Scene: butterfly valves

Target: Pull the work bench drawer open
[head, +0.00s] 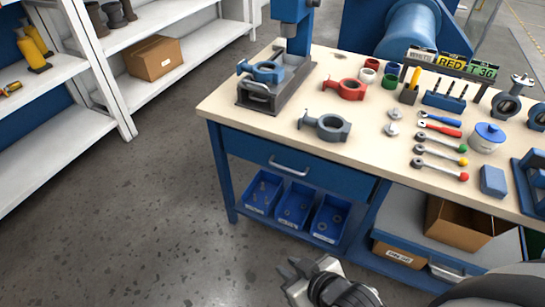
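The work bench (214,165) has a pale top and a blue frame. Its blue drawer (240,153) is under the top's front edge and looks closed, with its front flush with the frame. The drawer's light grey bar handle (288,168) is at the middle of the front. My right gripper (291,268) is at the bottom of the head view, below and apart from the handle. Its fingers point up and left, and I cannot make out the gap between them. My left gripper is not in view.
Blue bins (297,205) with small parts sit under the drawer. A cardboard box (458,224) is on the lower right shelf. Valve bodies, a press (292,30) and tools cover the bench top. White shelving (100,75) stands at left; the floor in front is clear.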

